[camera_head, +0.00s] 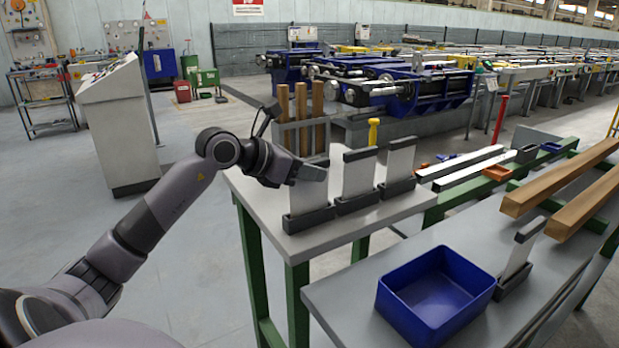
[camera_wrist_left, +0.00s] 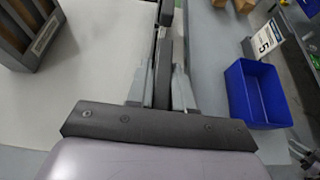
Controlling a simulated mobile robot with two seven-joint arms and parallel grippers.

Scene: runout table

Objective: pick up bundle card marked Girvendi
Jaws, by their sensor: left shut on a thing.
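Three pale cards with dark top bars stand upright in dark holders on the grey table (camera_head: 290,241): a left card (camera_head: 303,198), a middle card (camera_head: 357,177) and a right card (camera_head: 400,163). No name is readable on them, so I cannot tell which is marked Girvendi. My left gripper (camera_head: 314,173) is at the top of the left card, shut on its dark top bar. In the left wrist view the bar (camera_wrist_left: 163,72) lies between the fingers of the gripper (camera_wrist_left: 160,92). The left card's foot appears in its holder (camera_head: 308,220).
A blue bin (camera_head: 396,302) and a fourth card (camera_head: 518,257) in a holder stand on the nearer table at right. In the wrist view this card (camera_wrist_left: 266,38) shows a 5. A grey rack (camera_head: 290,137) with wooden bars stands behind the left card. Wooden beams (camera_head: 560,188) lie right.

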